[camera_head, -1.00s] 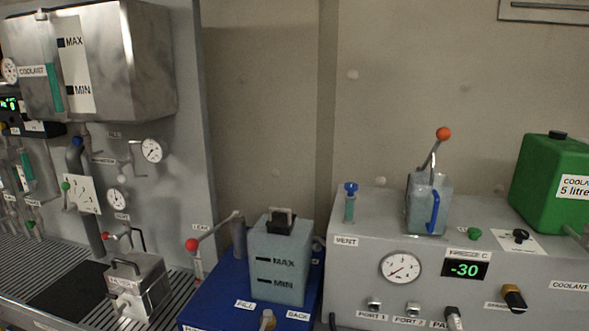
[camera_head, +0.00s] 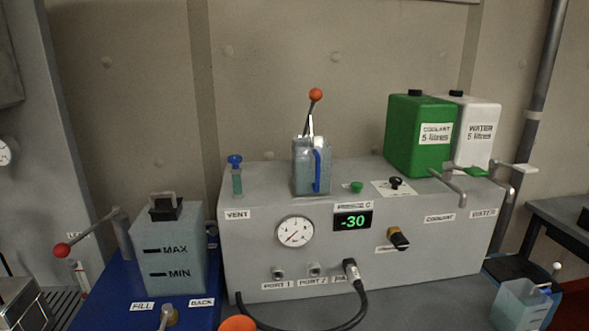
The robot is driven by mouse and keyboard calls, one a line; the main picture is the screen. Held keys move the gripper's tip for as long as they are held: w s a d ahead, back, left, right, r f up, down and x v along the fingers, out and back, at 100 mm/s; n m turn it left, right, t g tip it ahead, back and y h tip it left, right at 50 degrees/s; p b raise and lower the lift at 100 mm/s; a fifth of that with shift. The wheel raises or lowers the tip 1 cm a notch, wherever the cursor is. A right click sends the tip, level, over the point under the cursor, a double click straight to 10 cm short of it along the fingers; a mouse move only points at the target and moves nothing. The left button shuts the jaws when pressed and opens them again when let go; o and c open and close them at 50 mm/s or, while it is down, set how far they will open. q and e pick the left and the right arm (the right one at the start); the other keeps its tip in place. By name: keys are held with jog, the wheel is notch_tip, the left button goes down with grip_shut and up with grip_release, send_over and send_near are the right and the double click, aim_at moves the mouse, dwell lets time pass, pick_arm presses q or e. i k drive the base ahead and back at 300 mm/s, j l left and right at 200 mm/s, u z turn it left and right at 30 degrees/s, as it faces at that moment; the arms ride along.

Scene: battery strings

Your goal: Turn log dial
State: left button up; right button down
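No dial with a readable "log" label shows. A black and yellow knob (camera_head: 398,238) sits on the front of the grey box (camera_head: 270,262), right of the green display reading -30 (camera_head: 352,220); the label beside it is too small to read. A small black knob (camera_head: 396,183) stands on a white plate on top of the box. A round gauge (camera_head: 295,231) with a red needle is on the box front. Neither gripper is in view.
A black hose (camera_head: 357,300) loops in front. A blue unit (camera_head: 110,300) with a tank (camera_head: 168,258) is left.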

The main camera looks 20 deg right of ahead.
aim_at(396, 182)
jog(key=z, duration=1.5)
